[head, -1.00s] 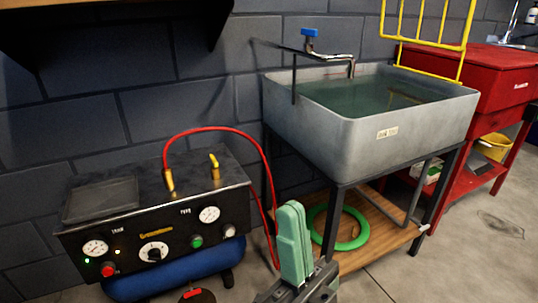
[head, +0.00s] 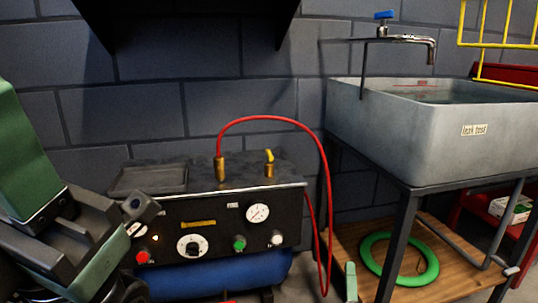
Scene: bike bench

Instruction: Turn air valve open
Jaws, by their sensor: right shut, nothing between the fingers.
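The black air unit (head: 165,230) stands by the wall, with gauges, a knob and buttons on its front. A brass valve (head: 269,170) with a small yellow lever (head: 269,155) stands on its top, toward the right. My right gripper (head: 350,280) shows only as a pale green fingertip at the bottom edge, shut and empty, right of the unit and apart from the valve. My left arm fills the lower left and covers the unit's left front corner; its finger state is unclear.
A red hose (head: 285,119) loops from a second brass fitting (head: 220,169) down the unit's right side. A sink (head: 400,140) with a blue-handled tap stands at right. A green ring (head: 376,268) lies on its wooden shelf. A dark overhang (head: 180,20) is above.

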